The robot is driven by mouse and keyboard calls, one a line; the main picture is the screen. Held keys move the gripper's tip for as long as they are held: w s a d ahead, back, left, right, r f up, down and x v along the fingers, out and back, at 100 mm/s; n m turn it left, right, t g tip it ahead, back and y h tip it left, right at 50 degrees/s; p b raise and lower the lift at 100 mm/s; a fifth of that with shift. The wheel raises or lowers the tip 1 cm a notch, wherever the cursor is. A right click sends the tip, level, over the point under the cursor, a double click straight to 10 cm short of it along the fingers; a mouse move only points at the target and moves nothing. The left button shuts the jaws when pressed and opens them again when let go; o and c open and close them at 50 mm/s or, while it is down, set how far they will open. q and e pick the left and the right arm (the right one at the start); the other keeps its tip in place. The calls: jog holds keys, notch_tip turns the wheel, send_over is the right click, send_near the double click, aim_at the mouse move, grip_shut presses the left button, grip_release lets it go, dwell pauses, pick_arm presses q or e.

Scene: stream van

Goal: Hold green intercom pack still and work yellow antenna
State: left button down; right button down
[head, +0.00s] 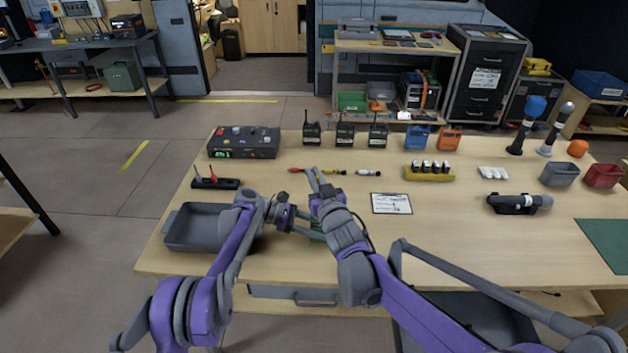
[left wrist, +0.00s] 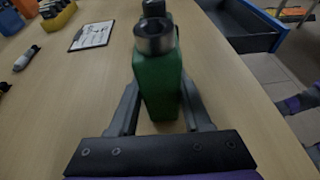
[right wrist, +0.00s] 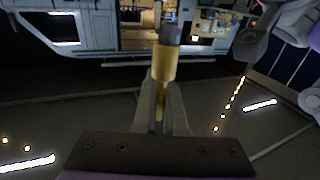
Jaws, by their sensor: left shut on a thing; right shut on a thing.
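The green intercom pack (left wrist: 158,85) is between the fingers of my left gripper (left wrist: 160,105), which is shut on it. It has a dark round collar at its end. In the head view only a bit of the pack (head: 318,239) shows beside my left gripper (head: 308,233), near the table's front edge; my right arm hides part of it. The yellow antenna (right wrist: 164,66), with a dark tip, is held in my right gripper (right wrist: 163,95), which is shut on it. In the head view my right gripper (head: 315,177) is above the table, beyond the pack. The antenna is apart from the pack's collar.
A grey tray (head: 170,240) is at the table's left. A clipboard (head: 391,203) lies right of my right gripper. Small red, yellow and white items lie behind it, with black radios (head: 345,135) farther back. A yellow battery holder (head: 428,174) stands to the right.

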jog(key=shift+r, duration=0.35)
pick_arm(q)
jog(key=shift+c, duration=1.4)
grip_release()
